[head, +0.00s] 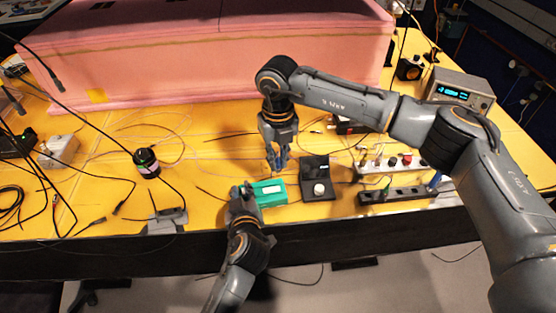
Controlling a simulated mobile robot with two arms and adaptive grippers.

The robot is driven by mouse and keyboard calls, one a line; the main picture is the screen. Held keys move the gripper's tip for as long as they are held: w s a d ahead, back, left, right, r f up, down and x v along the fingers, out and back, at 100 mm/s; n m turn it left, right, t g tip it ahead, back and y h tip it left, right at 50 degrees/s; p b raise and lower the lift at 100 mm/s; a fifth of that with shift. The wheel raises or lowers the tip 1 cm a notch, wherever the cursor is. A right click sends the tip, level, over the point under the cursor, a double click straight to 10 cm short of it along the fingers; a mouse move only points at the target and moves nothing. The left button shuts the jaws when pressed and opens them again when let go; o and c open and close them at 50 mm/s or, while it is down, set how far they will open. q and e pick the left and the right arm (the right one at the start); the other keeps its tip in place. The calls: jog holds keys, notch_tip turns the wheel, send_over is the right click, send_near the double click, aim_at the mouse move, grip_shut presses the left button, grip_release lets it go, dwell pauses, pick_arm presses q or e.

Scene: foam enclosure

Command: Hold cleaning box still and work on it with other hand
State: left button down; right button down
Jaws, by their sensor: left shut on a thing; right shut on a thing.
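The cleaning box, a small green box with a pale label (274,190), lies on the yellow table near its front edge. My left gripper (247,192) is shut on the left end of the box, and its fingers hide that end. My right gripper (278,165) points down just behind and above the box. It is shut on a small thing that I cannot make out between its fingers. I cannot tell whether that thing touches the box.
A black device with a white round knob (319,189) stands close to the right of the box. Power strips (396,194) lie further right. A dark round bottle (146,162) and loose cables are on the left. A pink foam block (200,55) fills the back.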

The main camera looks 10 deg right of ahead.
pick_arm(q)
jog(key=shift+s+f, duration=0.2)
jog(key=shift+f, duration=0.35)
jog(key=c, duration=1.1)
grip_release()
jog(key=shift+a, duration=0.1)
pick_arm(e)
jog(key=shift+a+f, duration=0.1)
jog(key=shift+a, duration=0.05)
pick_arm(q)
jog(key=shift+s+r, duration=0.1)
jog(key=shift+s, duration=0.15)
pick_arm(e)
jog(key=shift+w, duration=0.1)
pick_arm(q)
jog(key=a+v, duration=0.1)
jog(key=v, duration=1)
jog(key=shift+d+r, duration=0.45)
jog(key=shift+d, duration=0.05)
